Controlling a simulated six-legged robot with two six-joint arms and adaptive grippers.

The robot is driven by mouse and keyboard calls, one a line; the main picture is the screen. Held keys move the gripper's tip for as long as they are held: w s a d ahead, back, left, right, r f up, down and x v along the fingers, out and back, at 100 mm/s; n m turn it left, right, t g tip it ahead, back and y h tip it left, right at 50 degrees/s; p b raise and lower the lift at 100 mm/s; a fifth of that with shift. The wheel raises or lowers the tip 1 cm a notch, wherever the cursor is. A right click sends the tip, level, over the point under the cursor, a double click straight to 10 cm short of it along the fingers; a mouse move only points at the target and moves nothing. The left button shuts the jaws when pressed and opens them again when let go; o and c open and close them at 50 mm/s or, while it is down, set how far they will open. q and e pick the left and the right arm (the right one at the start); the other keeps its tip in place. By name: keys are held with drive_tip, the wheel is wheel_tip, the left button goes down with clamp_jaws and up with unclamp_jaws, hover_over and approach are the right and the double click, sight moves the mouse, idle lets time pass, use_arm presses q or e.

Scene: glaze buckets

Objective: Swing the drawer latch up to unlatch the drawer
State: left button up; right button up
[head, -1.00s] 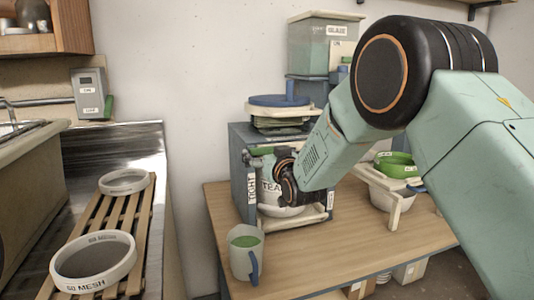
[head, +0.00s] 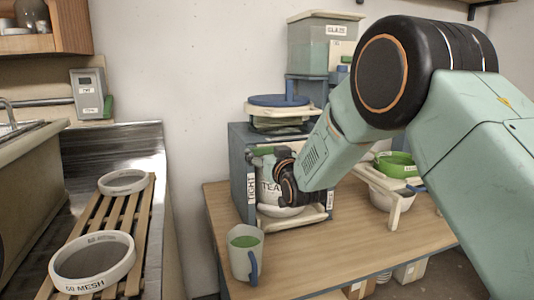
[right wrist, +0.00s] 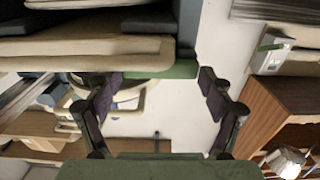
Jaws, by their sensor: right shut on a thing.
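The blue-grey cabinet (head: 240,180) stands on the wooden table, with a white bucket (head: 268,198) marked with letters starting "TEA" in its open front. My right gripper (head: 268,157) is at the upper front of the cabinet, before the bucket. A green bar (head: 258,151), which looks like the drawer latch, lies at its fingers. In the right wrist view the green bar (right wrist: 180,69) reaches in between the two fingers of the gripper (right wrist: 158,80), which is shut on it. The gripper and forearm hide part of the latch and the cabinet's right side. My left gripper is not in view.
A green-filled pitcher (head: 245,255) stands at the table's front left, close below the cabinet. A blue banding wheel (head: 280,100) sits on the cabinet top. Sieves (head: 92,262) lie on a slatted rack at left.

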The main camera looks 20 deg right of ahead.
drive_tip(key=shift+r+n, duration=0.2)
drive_tip(key=shift+n, duration=0.1)
drive_tip(key=n, duration=0.2)
drive_tip(key=r+n+p, duration=0.1)
drive_tip(key=shift+a+n, duration=0.2)
drive_tip(key=shift+n, duration=0.2)
drive_tip(key=n, duration=0.3)
drive_tip(key=r+n+p, duration=0.1)
drive_tip(key=shift+a, duration=0.35)
drive_tip(key=n, duration=0.3)
drive_tip(key=a+n, duration=0.1)
drive_tip(key=n, duration=0.1)
drive_tip(key=shift+r, duration=0.35)
drive_tip(key=shift+a+r+n+p, duration=0.15)
drive_tip(key=shift+a+n, duration=0.2)
drive_tip(key=shift+n, duration=0.75)
drive_tip(key=shift+a+f+n+p, duration=0.15)
drive_tip(key=shift+a+n, duration=0.15)
drive_tip(key=shift+n, duration=0.8)
drive_tip(key=shift+r, duration=0.15)
drive_tip(key=o, duration=1.4)
drive_tip(key=shift+c, duration=0.2)
drive_tip(key=shift+o, duration=1.3)
drive_tip(key=shift+w+f, duration=0.1)
drive_tip(key=shift+f, duration=0.1)
